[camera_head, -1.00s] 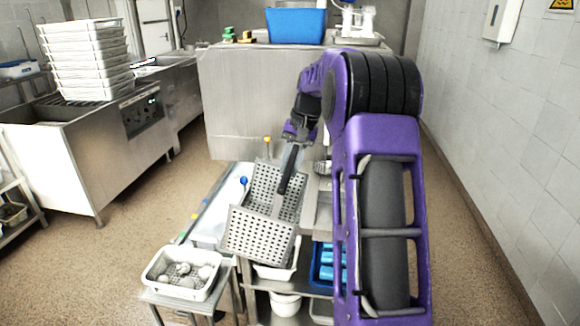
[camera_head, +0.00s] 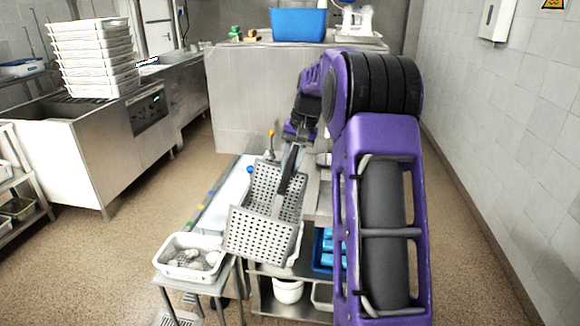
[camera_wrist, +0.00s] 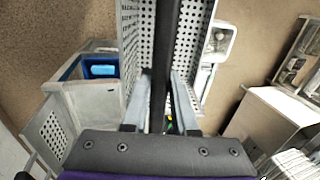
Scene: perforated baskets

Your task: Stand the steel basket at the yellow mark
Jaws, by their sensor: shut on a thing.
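The perforated steel basket (camera_head: 258,235) hangs tilted from my gripper (camera_head: 289,165) in the head view, above the narrow steel table. My gripper is shut on its dark handle bar. In the wrist view the bar runs between my fingers (camera_wrist: 160,95), with perforated basket walls (camera_wrist: 192,35) on both sides. A small yellow mark (camera_head: 204,203) appears to lie on the table's left edge strip, between blue and green marks. The basket and my arm hide much of the table.
A white tray of pale round items (camera_head: 165,268) stands on a low stand at front left. A blue bin (camera_head: 322,262) sits on the right, beside my arm. A yellow-topped peg (camera_head: 271,133) and a blue-topped one (camera_head: 249,170) stand near the basket. Floor is clear at left.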

